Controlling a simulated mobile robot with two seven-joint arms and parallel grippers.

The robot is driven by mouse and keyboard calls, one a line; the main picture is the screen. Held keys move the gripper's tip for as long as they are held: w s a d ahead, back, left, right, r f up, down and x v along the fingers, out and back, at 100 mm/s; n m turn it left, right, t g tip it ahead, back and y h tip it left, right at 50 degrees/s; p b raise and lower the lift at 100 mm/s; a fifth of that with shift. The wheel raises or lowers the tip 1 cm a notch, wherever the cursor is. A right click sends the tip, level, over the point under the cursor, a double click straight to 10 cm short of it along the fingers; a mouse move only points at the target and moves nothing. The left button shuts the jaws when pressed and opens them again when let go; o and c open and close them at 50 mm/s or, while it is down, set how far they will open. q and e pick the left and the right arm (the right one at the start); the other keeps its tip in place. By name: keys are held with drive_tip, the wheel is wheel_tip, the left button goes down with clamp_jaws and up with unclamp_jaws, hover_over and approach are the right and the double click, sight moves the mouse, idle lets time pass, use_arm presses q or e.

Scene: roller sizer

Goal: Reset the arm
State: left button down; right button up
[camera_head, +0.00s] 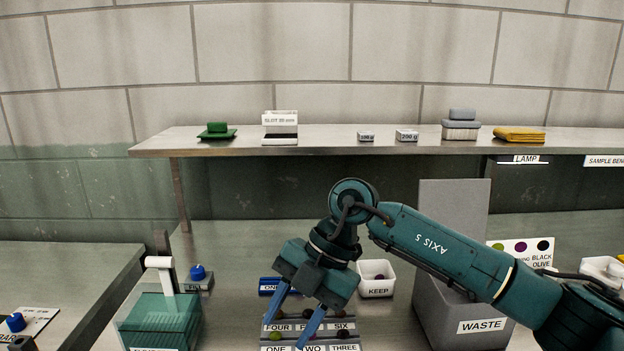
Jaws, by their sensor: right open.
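My right arm comes in from the right across the bench. Its teal gripper (295,325) has two blue fingers spread apart and pointing down, and I see nothing between them. The gripper hides part of this tray. My left gripper does not show.
A white KEEP bin (376,291) stands just right of the gripper. A grey WASTE bin (470,338) stands behind my forearm. A teal clear-walled box (160,322) is at the left. A shelf (330,147) with small items runs behind.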

drive_tip(key=s+a+r+n+g+y+p, duration=0.1)
drive_tip(key=s+a+r+g+y, duration=0.25)
drive_tip(key=s+a+y, duration=0.55)
drive_tip(key=w+d+f+m+t+y+p, duration=0.2)
drive_tip(key=w+d+m+t+y, duration=0.5)
drive_tip(key=m+t, duration=1.2)
drive_tip(key=d+f+m+t+h+p, duration=0.1)
drive_tip(key=d+f+m+t+h, duration=0.45)
drive_tip(key=d+f+h, duration=0.45)
drive_tip(key=s+d+f+m+g+h+p, duration=0.1)
drive_tip(key=s+d+f+m+g+h, duration=0.3)
drive_tip(key=s+f, duration=0.9)
drive_tip(key=d+f+g+h, duration=0.2)
drive_tip(key=d+g+h, duration=0.1)
drive_tip(key=d+h, duration=0.1)
drive_tip(key=shift+d+f, duration=0.2)
drive_tip(key=shift+d, duration=0.45)
drive_tip(key=shift+s+m, duration=0.15)
drive_tip(key=shift+m, duration=0.1)
